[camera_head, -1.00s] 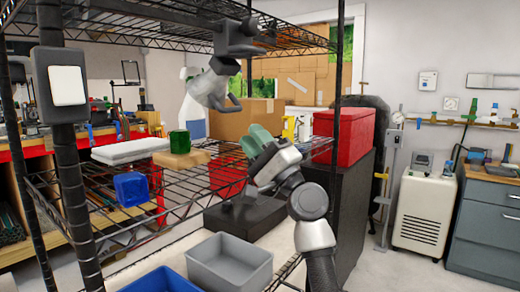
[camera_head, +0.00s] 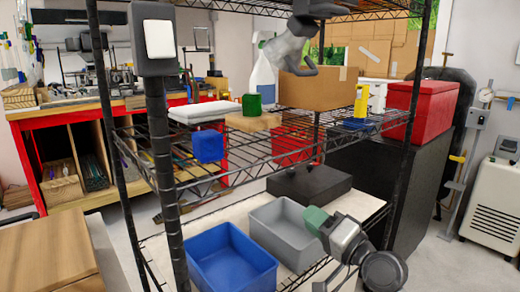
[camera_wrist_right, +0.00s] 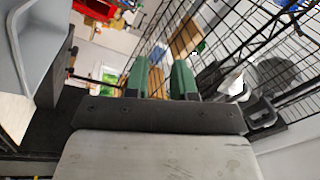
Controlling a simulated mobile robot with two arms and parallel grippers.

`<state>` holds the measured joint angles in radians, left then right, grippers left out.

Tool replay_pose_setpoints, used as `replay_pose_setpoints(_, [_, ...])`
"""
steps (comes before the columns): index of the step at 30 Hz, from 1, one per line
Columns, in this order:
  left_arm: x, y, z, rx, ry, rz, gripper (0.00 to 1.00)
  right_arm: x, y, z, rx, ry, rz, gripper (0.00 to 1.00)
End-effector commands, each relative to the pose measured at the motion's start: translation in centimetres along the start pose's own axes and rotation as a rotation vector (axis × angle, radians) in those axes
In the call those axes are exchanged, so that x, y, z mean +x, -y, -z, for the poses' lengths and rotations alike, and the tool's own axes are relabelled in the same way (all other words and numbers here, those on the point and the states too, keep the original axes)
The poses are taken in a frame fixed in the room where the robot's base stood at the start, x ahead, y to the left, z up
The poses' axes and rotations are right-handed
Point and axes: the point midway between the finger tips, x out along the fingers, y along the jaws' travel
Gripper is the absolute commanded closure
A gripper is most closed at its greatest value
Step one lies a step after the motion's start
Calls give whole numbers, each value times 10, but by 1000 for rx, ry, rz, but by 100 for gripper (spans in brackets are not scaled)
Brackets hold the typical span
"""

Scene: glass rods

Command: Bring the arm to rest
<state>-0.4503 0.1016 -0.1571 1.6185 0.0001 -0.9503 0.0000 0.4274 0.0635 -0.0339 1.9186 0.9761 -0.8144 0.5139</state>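My right gripper (camera_head: 315,220) has green fingertips and shows at the lower right of the head view. It appears in front of the right end of the grey bin (camera_head: 262,216), below the wire shelf level. In the right wrist view my right gripper (camera_wrist_right: 160,80) has its two green fingers apart with nothing between them. The arm's grey wrist and joint reach in from the lower right. I cannot tell how far the fingertips are from the bin. My left gripper is not in view.
A blue bin (camera_head: 232,262) stands beside the grey bin on the lower shelf. Black rack posts (camera_head: 163,180) stand close by.

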Motion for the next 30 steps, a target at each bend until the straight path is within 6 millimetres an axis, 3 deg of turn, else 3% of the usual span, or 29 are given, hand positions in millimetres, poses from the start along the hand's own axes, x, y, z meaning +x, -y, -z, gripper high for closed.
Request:
replay_pose_setpoints(1, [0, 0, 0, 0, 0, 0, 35, -17, -28, -27, -60, 45, -98, 75])
replay_pose_setpoints(3, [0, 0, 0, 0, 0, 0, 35, -42, -61, -60, -153, 116, -233, 75])
replay_pose_setpoints(6, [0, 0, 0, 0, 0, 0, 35, -87, -104, -106, -278, 237, -426, 75])
replay_pose_setpoints(10, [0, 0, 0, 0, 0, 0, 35, -156, -142, -159, -416, 417, -661, 75])
replay_pose_setpoints(15, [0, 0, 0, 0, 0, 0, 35, -231, -161, -200, -527, 612, -872, 75])
replay_pose_setpoints(21, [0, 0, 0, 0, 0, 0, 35, -295, -162, -227, -594, 786, -1033, 75])
replay_pose_setpoints(27, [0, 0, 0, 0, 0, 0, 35, -350, -153, -244, -634, 943, -1162, 75])
replay_pose_setpoints(30, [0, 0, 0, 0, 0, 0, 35, -347, -176, -251, -631, 955, -1168, 75])
